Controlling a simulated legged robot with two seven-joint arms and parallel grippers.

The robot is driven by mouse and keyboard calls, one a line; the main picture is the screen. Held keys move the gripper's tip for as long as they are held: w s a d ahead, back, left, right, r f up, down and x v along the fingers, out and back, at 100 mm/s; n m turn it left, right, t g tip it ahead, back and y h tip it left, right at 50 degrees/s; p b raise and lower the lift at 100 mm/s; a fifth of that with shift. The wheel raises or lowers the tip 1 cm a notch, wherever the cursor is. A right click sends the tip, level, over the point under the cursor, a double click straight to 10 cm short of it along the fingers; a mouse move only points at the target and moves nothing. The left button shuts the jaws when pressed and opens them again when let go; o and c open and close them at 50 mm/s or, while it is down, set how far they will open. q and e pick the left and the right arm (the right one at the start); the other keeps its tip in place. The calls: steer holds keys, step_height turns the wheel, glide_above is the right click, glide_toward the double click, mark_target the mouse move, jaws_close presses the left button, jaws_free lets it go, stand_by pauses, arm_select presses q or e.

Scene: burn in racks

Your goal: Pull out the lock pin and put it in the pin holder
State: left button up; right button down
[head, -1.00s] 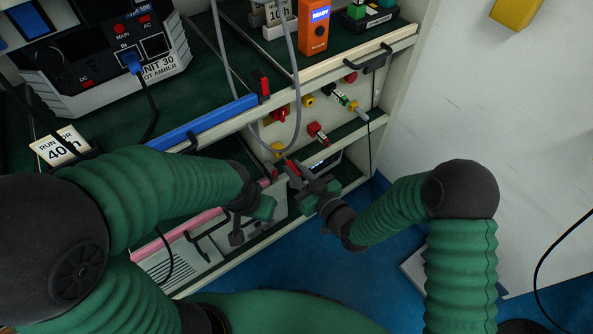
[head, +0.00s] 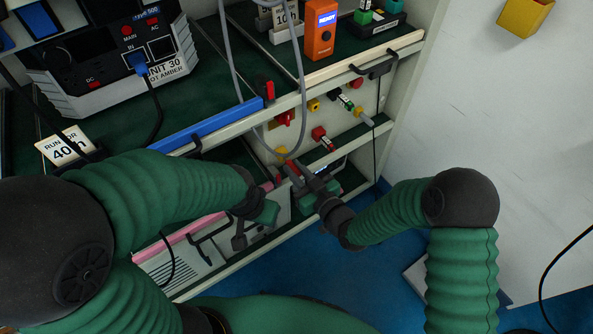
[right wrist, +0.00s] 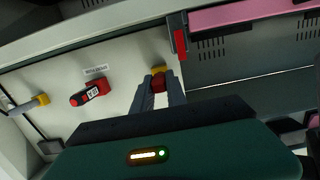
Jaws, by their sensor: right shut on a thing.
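My right gripper (right wrist: 160,88) is shut on a small red piece (right wrist: 159,84), which looks like the lock pin. A yellow fitting (right wrist: 158,70) on the pale lower panel sits right behind it. Whether the pin is still seated in the fitting cannot be told. In the head view my right gripper (head: 291,170) is at the lower bay, and the yellow fitting (head: 281,151) shows just above its fingertips. My left gripper (head: 252,215) is near the pink-edged drawer; its fingers are too dark to judge. I cannot single out the pin holder for certain.
A red tagged plug (right wrist: 90,93) and a grey-yellow plug (right wrist: 35,103) stick out of the panel beside my right gripper. A red latch (right wrist: 180,41) stands at the end of the pink bar (right wrist: 245,15). A grey cable (head: 301,100) hangs in front of the shelves.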

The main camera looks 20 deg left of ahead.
steer(key=shift+w+a, duration=0.35)
steer(key=shift+a, duration=0.1)
steer(key=c, duration=1.3)
jaws_free()
steer(key=shift+o, duration=0.2)
steer(key=p+v, duration=0.3)
steer(key=v, duration=1.4)
